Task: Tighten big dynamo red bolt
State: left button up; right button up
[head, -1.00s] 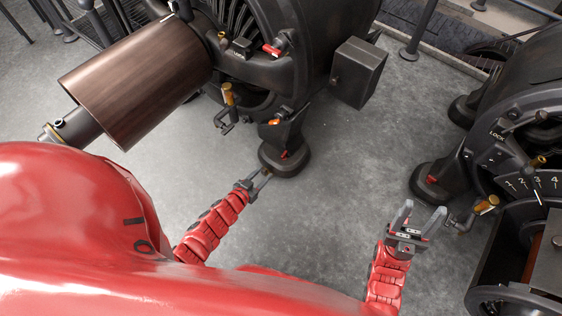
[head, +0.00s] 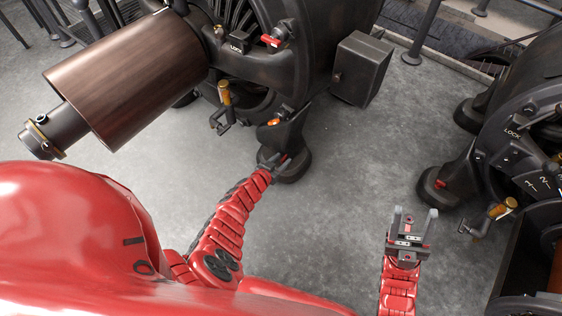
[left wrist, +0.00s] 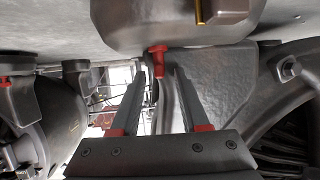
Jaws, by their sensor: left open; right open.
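The big dynamo (head: 318,70) stands at the top centre of the head view on a dark foot (head: 296,168). My left gripper (head: 281,162) is at this foot and hides the red bolt there in the head view. In the left wrist view the red bolt (left wrist: 158,58) shows beyond the fingertips of my open left gripper (left wrist: 158,76), roughly between them. I cannot tell whether the fingers touch it. My right gripper (head: 414,220) is open and empty above the floor at the right.
A second dynamo (head: 500,150) stands at the right, with a red bolt (head: 441,184) on its foot and a crank handle (head: 500,208) near my right gripper. A crank handle (head: 224,93) and a copper-brown cylinder (head: 125,80) are at the big dynamo's left. Grey floor (head: 345,200) between the dynamos is clear.

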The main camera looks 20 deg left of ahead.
pick_arm(q)
jog(key=shift+c, duration=0.2)
grip_shut()
